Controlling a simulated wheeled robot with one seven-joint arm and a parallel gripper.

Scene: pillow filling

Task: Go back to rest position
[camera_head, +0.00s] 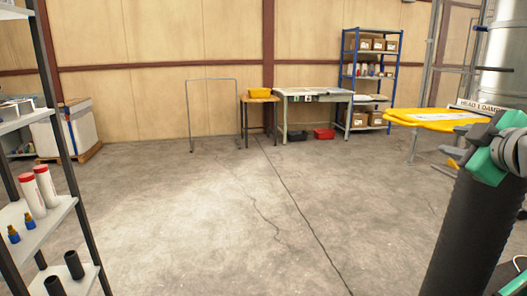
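My gripper is not clearly in view. A black column with a green and grey joint (487,165) fills the right side of the head view and looks like part of my own arm. No fingers show, so I cannot see whether anything is held.
Free concrete floor (240,220) lies ahead. A shelf (45,225) with bottles stands close on the left. Along the back wall are a metal frame (188,115), a workbench (315,95) and a blue shelf rack (345,75). A yellow-topped table (430,118) stands right.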

